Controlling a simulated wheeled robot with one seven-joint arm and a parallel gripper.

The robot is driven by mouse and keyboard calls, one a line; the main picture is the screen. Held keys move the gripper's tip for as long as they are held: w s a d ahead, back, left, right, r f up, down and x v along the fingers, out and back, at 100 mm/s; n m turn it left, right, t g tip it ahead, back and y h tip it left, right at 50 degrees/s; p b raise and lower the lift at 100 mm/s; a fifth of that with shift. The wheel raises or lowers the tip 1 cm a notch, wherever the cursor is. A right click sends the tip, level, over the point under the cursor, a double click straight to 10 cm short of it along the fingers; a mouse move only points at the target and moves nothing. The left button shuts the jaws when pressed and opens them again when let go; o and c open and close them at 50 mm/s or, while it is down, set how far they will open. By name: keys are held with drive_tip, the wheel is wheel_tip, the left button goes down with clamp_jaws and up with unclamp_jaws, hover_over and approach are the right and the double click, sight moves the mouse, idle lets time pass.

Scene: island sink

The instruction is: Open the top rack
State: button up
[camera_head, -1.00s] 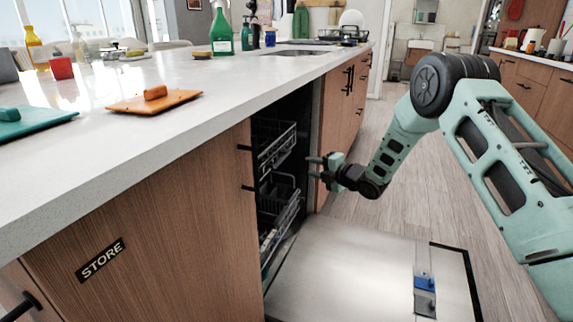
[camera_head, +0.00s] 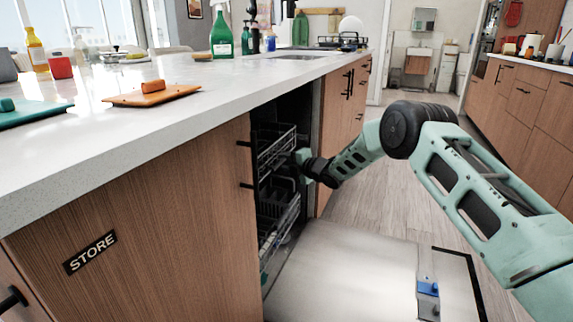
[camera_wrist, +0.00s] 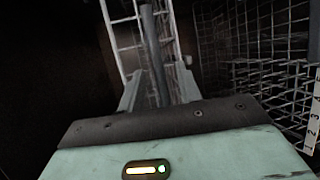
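The open dishwasher in the island holds a wire top rack (camera_head: 275,148), which sits inside the cabinet opening. My gripper (camera_head: 297,157) is at the front of this rack in the head view, its fingertips partly hidden by the rack and the wrist. In the wrist view, my gripper (camera_wrist: 160,88) has its two fingers apart. A dark rod (camera_wrist: 152,45) runs between them, with gaps visible on both sides. Pale rack wires (camera_wrist: 122,32) lie beyond the fingers. I cannot tell whether the fingers touch anything.
A lower rack (camera_head: 280,222) stands below the top one. The dishwasher door (camera_head: 350,265) lies folded down, with a blue dispenser part (camera_head: 428,288) on it. The white countertop (camera_head: 225,100) overhangs the opening. The wooden floor (camera_head: 390,205) at the right is free.

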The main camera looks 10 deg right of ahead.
clamp_jaws()
drive_tip(key=s+d+p, duration=0.1)
drive_tip(key=s+d, duration=1)
drive_tip(key=d, duration=0.5)
drive_tip(key=s+d+p, duration=0.1)
drive_tip(key=s+d, duration=1.1)
drive_tip(key=d, duration=0.4)
drive_tip(key=shift+s+d, duration=0.15)
drive_tip(key=shift+s, duration=0.15)
unclamp_jaws()
drive_tip(key=p+v, duration=0.3)
drive_tip(key=v, duration=1.4)
drive_tip(key=shift+d, duration=0.15)
drive_tip(key=shift+s+r, duration=0.1)
